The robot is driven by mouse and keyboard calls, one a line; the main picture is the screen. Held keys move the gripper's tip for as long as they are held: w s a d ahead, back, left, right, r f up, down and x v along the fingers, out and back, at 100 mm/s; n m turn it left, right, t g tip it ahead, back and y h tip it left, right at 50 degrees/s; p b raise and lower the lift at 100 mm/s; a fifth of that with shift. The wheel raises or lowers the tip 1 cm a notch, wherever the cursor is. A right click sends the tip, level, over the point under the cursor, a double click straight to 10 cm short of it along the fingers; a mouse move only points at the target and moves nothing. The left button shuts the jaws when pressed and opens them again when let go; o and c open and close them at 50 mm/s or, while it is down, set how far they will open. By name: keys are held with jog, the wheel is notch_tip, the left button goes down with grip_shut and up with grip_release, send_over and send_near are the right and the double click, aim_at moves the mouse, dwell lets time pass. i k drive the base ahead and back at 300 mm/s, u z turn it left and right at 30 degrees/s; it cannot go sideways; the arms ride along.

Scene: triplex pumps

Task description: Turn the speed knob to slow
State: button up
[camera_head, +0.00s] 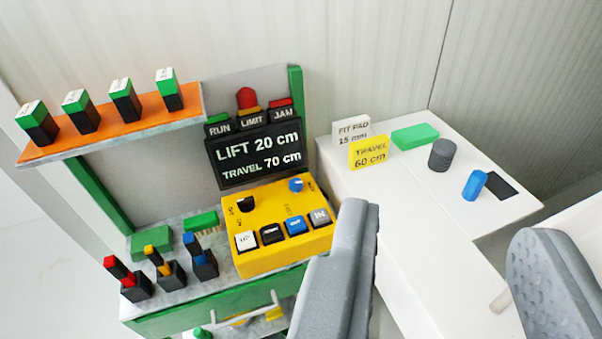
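A yellow control box (285,249) stands on the green-framed bench, left of my gripper. Its sloped top carries a blue knob (296,185) at the upper right and a black knob (245,204) at the upper left. The small lettering beside both is too small to read, so I cannot tell which is the speed knob or its setting. A row of white, black, blue and grey buttons (283,230) runs below the knobs. My gripper (444,222) is open, with nothing visible between its grey fingers. The left finger overlaps the box's lower right edge in the picture.
A display (254,156) reads "LIFT 20 cm, TRAVEL 70 cm". Levers (165,268) stand left of the box, below an orange shelf (110,134) of green-topped blocks. A white counter (400,205) at right holds signs, a grey cylinder (441,154) and a blue cylinder (474,185).

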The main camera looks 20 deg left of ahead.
aim_at(295, 184)
jog(key=i, duration=0.95)
jog(key=u, duration=0.05)
